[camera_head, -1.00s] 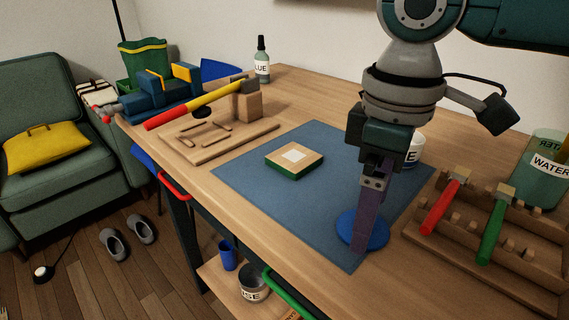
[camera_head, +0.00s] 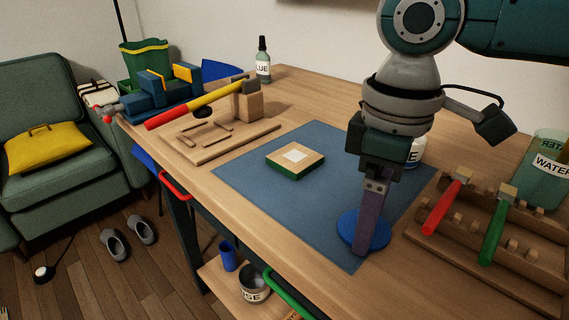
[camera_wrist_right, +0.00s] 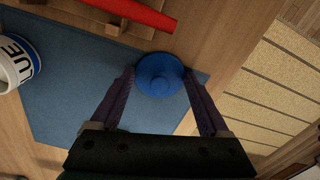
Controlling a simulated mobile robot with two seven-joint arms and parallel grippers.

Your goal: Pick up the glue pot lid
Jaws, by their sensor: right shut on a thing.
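The glue pot lid (camera_head: 376,235) is a round blue disc at the front corner of the blue mat, right of centre in the head view. In the right wrist view the lid (camera_wrist_right: 158,75) shows a small raised knob. My right gripper (camera_head: 362,246) points down at the lid. In the right wrist view its purple fingers sit at opposite sides of the lid, shut on its rim. The lid is at or very near the mat; I cannot tell any gap. The white glue pot (camera_head: 416,153) is partly hidden behind my right gripper. My left gripper is not in view.
A wooden rack (camera_head: 530,262) with red-handled and green-handled tools stands to the right. A block with a green base (camera_head: 295,159) lies on the blue mat (camera_head: 262,184). A hammer (camera_head: 190,107) rests on a wooden stand at left.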

